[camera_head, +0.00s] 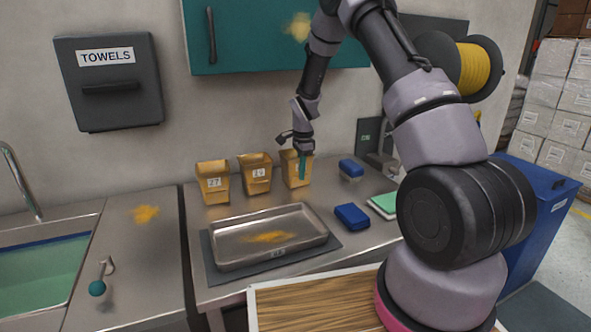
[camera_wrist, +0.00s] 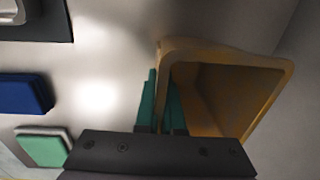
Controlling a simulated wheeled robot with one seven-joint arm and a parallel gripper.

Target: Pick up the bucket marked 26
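Three yellow-orange buckets stand in a row on the steel counter against the wall. The left bucket (camera_head: 213,184) is marked 27. The middle bucket (camera_head: 256,175) has a label that looks like 29 but is small. The right bucket (camera_head: 293,172) has its label hidden behind my gripper (camera_head: 302,164). In the wrist view, the right bucket (camera_wrist: 225,52) is open towards the camera. My gripper's green fingers (camera_wrist: 160,105) straddle its left wall, one outside and one inside, close together on it. The bucket appears to stand on the counter.
A metal tray (camera_head: 312,238) on a dark mat lies in front of the buckets. Blue blocks (camera_head: 352,216) and a green-and-white pad (camera_head: 384,205) lie to the right. A teal cabinet (camera_head: 265,50) hangs above; a sink (camera_head: 40,262) is at left.

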